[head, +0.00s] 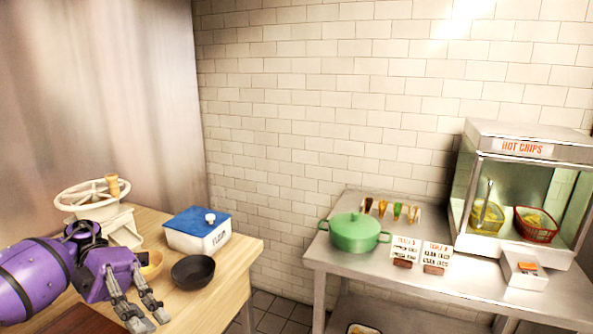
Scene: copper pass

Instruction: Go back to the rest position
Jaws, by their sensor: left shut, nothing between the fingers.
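My left gripper (146,312) comes in from the left over the wooden table (225,268) at the lower left. Its arm is purple and its grey fingers point down and toward the front, shut with nothing seen between them. A black bowl (193,271) stands just right of the fingers. My right gripper is not in view.
A blue-lidded flour box (198,236) and a cream wheel-topped machine (97,200) stand on the wooden table. Across a floor gap, a steel table (340,262) bears a green pot (354,233), small signs (436,255) and a hot chips cabinet (522,148).

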